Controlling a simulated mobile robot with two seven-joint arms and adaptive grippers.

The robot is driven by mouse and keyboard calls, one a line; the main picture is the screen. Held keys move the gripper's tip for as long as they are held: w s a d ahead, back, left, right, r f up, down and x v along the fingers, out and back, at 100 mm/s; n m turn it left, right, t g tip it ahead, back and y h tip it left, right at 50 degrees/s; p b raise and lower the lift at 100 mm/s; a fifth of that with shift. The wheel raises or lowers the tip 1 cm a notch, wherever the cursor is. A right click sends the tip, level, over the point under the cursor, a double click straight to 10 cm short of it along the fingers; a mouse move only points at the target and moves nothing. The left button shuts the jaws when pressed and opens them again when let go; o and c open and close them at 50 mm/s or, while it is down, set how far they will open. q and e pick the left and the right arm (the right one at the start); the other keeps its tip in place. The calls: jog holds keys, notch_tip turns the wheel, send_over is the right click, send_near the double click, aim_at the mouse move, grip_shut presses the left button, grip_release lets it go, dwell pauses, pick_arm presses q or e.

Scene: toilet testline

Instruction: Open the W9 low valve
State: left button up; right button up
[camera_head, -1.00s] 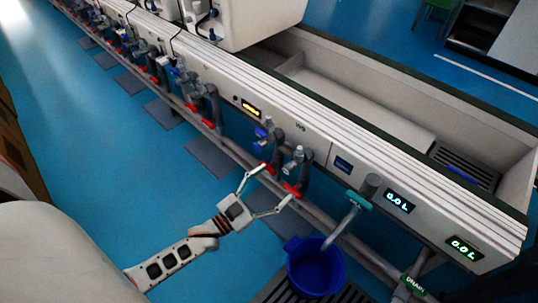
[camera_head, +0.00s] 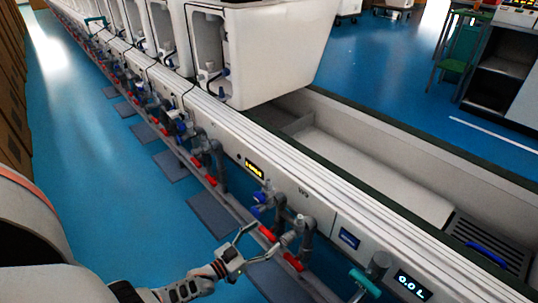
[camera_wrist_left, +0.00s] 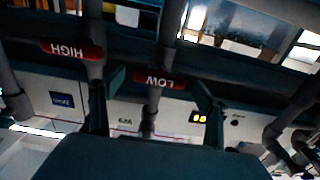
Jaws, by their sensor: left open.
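The W9 low valve has a red handle (camera_head: 268,234) on a grey pipe under the W9 label (camera_head: 303,191). In the left wrist view its red handle (camera_wrist_left: 166,81) reads LOW upside down. My left gripper (camera_head: 266,238) is open in front of it. In the left wrist view the left gripper (camera_wrist_left: 160,87) has one finger on each side of the LOW handle, with gaps visible. The W9 high valve's red handle (camera_head: 293,262) is just to the right; in the left wrist view the HIGH handle (camera_wrist_left: 71,49) lies outside the fingers. My right gripper does not show.
A blue knob (camera_head: 260,198) and grey pipes sit close above the handles. A teal valve handle (camera_head: 364,282) is to the right. More red-handled valves run along the white line to the left. The blue floor (camera_head: 120,200) left of the line is mostly clear.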

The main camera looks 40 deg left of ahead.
pick_arm(q)
jog(key=shift+w+d+f, duration=0.1)
jog(key=shift+w, duration=0.9)
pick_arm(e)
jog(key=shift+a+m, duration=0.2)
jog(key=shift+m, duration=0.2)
pick_arm(q)
jog(key=shift+c, duration=0.4)
jog(key=c, duration=1)
jog(key=shift+c, duration=0.2)
